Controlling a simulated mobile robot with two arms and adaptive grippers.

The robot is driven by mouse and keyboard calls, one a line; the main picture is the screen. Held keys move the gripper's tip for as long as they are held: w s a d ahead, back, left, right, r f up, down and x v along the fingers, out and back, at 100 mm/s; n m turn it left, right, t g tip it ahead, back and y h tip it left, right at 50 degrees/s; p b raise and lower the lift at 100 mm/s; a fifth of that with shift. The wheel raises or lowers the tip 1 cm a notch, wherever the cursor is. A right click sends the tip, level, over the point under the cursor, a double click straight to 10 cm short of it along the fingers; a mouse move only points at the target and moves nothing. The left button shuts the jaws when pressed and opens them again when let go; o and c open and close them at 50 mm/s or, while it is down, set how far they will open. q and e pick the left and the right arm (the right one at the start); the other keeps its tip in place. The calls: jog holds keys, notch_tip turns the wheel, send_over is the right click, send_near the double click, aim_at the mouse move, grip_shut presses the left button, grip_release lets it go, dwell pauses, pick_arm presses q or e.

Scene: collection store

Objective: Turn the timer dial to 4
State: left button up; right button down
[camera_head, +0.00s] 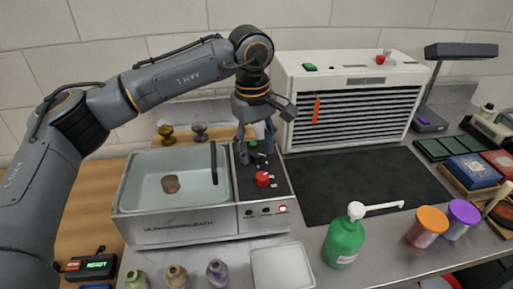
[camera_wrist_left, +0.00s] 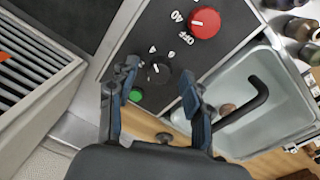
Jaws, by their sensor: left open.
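An ultrasonic bath (camera_head: 180,232) stands on the bench, with a black control panel (camera_head: 247,183) to the right of its basin. In the left wrist view a small black dial (camera_wrist_left: 157,71) with a white mark and small marks around it sits on the panel; I take it for the timer dial, and its numbers are too small to read. My left gripper (camera_head: 257,155) points down over the panel. It is open, its fingers (camera_wrist_left: 160,74) either side of the dial in the picture; I cannot tell whether they touch it. A red dial (camera_wrist_left: 205,22) marked "40" and "OFF" is beside it.
A green button (camera_wrist_left: 136,95) is close to one finger. A black handle (camera_head: 213,162) stands up at the basin's edge. A white louvred unit (camera_head: 345,72) is behind right. A green pump bottle (camera_head: 344,241) and a white tray (camera_head: 281,267) are in front.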

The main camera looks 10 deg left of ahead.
aim_at(254, 155)
pick_arm(q)
notch_tip(254, 155, up, 11)
jog(key=shift+s+a+r, duration=0.2)
jog(key=shift+s, duration=0.05)
